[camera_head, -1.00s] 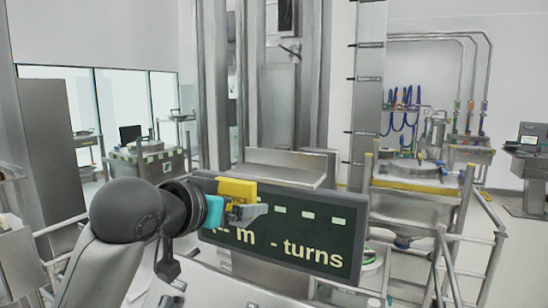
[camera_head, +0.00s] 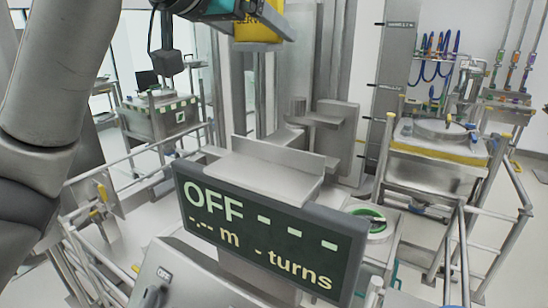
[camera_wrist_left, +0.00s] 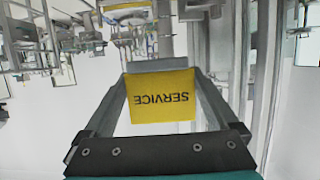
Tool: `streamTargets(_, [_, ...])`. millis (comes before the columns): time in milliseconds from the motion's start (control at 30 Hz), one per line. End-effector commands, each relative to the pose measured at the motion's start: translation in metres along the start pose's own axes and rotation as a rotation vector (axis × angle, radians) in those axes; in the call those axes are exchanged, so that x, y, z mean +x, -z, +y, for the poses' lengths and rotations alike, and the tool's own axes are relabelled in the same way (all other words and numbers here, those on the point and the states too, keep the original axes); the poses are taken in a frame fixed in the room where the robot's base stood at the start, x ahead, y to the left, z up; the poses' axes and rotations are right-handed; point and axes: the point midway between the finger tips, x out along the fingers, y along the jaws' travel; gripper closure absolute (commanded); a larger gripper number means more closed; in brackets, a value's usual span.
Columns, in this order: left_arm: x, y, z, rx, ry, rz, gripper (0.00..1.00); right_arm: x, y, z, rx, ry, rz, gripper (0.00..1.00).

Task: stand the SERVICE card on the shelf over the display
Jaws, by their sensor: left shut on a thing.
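The yellow SERVICE card (camera_head: 256,24) is at the top edge of the head view, partly cut off. In the left wrist view the card (camera_wrist_left: 162,98) sits between the fingers with its lettering upside down. My left gripper (camera_head: 272,14) is shut on it and holds it in the air, above and behind the display in the picture. The dark display (camera_head: 268,238) reads OFF, with dashes and "m - turns". The shelf (camera_head: 262,175) is a bare grey metal ledge over the display's top edge. My right gripper is not in view.
A grey panel with an OFF switch (camera_head: 165,275) is in front of the display. Railings stand on both sides. A steel vessel (camera_head: 440,132) on a frame is at the right. A green-rimmed round part (camera_head: 370,222) lies right of the shelf.

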Motion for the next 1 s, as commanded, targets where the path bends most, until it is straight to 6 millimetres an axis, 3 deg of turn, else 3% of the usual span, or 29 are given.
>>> streamTargets(267, [0.017,-0.047,0.000,0.000,0.000,-0.004,0.65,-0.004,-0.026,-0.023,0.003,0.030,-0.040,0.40])
streamTargets(700, [0.049,-0.136,0.000,-0.001,-0.001,-0.003,0.65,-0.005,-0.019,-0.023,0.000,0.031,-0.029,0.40])
streamTargets(1000, [0.059,-0.163,0.000,0.000,0.000,-0.002,0.65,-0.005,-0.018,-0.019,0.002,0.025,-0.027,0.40])
